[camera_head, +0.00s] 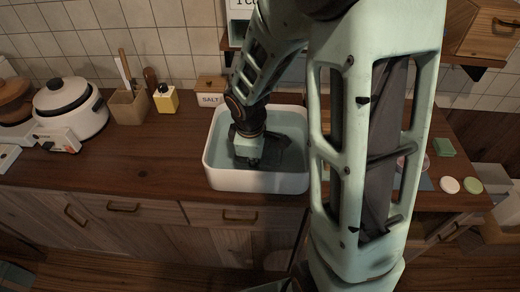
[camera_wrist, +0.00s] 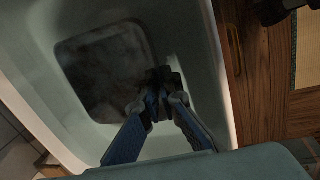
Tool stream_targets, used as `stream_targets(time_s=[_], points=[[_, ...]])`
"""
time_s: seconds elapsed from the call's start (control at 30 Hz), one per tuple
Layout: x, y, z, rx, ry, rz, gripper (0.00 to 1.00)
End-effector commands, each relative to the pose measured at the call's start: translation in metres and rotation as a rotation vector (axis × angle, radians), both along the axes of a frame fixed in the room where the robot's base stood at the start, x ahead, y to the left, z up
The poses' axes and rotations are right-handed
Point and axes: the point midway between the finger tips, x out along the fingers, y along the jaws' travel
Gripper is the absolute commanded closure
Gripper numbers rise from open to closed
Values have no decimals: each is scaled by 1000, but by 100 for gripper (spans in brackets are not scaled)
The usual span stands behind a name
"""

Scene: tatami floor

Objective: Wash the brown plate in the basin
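The white basin (camera_head: 257,180) stands on the counter and holds bluish water; it also shows in the wrist view (camera_wrist: 217,70). A dark, rounded square shape, apparently the brown plate (camera_head: 292,158), lies low in the basin; in the wrist view the plate (camera_wrist: 100,70) is dim and looks seen through water. My gripper (camera_head: 247,160) reaches down into the basin. In the wrist view my gripper (camera_wrist: 166,80) has its fingertips close together at the plate's right edge, seemingly pinching it. The exact contact is dark, and my arm hides part of the basin.
A salt box (camera_head: 211,90), a yellow bottle (camera_head: 166,99), a utensil holder (camera_head: 129,105) and a white cooker (camera_head: 70,106) stand left of the basin. A green sponge (camera_head: 443,147) and small round items lie right. The counter's front left is clear.

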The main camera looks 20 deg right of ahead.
Motion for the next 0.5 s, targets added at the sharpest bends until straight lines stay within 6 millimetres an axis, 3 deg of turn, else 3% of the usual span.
stream_targets(time_s=[0.03, 0.5], points=[[1, 0, 9, 0, -2, 0, 100], [1, 0, 47, 0, -2, -1, 100]])
